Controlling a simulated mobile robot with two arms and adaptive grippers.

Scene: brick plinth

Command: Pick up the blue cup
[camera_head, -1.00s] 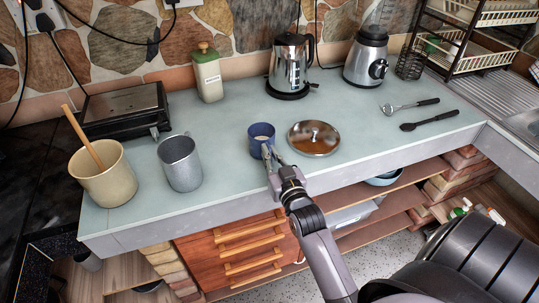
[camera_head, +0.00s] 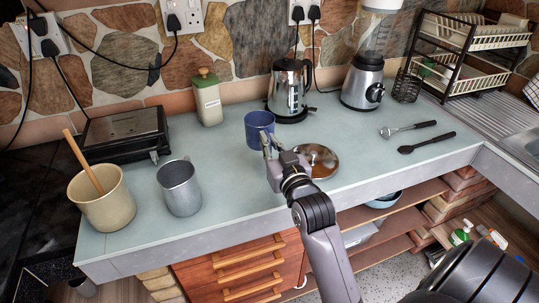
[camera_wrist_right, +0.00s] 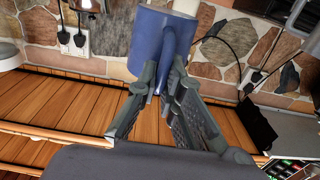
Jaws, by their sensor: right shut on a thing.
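The blue cup (camera_head: 258,126) is held above the pale counter (camera_head: 235,170) in the head view, clear of its surface and upright or nearly so. My right gripper (camera_head: 269,143) is shut on the cup's near side. In the right wrist view the blue cup (camera_wrist_right: 155,42) fills the top middle, and the fingers of my right gripper (camera_wrist_right: 161,92) close on its handle. The inside of the cup is mostly hidden from the head view. My left gripper is not in view.
A kettle (camera_head: 290,90) stands close behind the cup, with a blender (camera_head: 364,85) further right. A grey mug (camera_head: 180,187) and a beige pot (camera_head: 102,200) stand left. The counter's middle left is clear.

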